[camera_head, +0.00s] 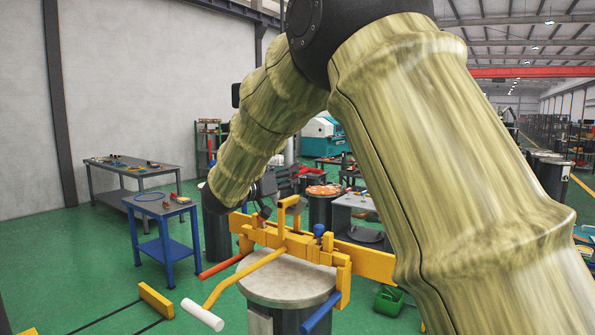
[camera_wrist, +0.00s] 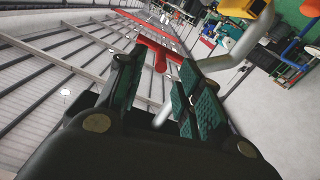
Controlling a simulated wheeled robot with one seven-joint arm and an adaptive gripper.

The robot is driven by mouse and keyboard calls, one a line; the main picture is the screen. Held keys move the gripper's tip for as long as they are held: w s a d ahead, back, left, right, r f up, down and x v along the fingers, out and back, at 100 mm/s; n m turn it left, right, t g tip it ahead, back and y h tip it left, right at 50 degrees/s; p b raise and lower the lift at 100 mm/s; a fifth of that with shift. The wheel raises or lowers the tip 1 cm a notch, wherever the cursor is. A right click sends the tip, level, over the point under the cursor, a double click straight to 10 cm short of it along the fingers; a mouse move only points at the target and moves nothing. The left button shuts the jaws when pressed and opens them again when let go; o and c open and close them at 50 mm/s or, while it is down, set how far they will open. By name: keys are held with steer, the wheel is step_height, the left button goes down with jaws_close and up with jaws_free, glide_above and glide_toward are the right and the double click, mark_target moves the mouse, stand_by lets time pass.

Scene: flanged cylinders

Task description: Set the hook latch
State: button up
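A flanged cylinder with a round pale metal top (camera_head: 290,283) stands at the lower middle of the head view. A yellow clamp frame (camera_head: 290,243) lies across it, with an upright yellow handle (camera_head: 289,203). Rods extend from the frame: one red (camera_head: 220,267), one yellow with a white tip (camera_head: 203,315), one blue (camera_head: 321,313). I cannot tell which part is the hook latch. My gripper (camera_head: 268,187) is behind the frame's left part, partly hidden; contact is unclear. In the wrist view my gripper (camera_wrist: 157,88) has its fingers apart. A bent grey rod (camera_wrist: 247,45) passes beside the right finger.
A blue table (camera_head: 165,206) and a grey workbench (camera_head: 130,170) stand at the left. A yellow block (camera_head: 156,300) lies on the green floor. A long yellow beam (camera_head: 366,260) runs behind the cylinder. A green crate (camera_head: 388,301) is at the right. Open floor shows at the left.

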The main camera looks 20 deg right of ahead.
mark_target(308, 170)
steer(key=p+x, duration=0.2)
steer(key=x, duration=0.3)
steer(key=shift+r, duration=0.1)
steer(key=shift+x, duration=0.75)
jaws_close()
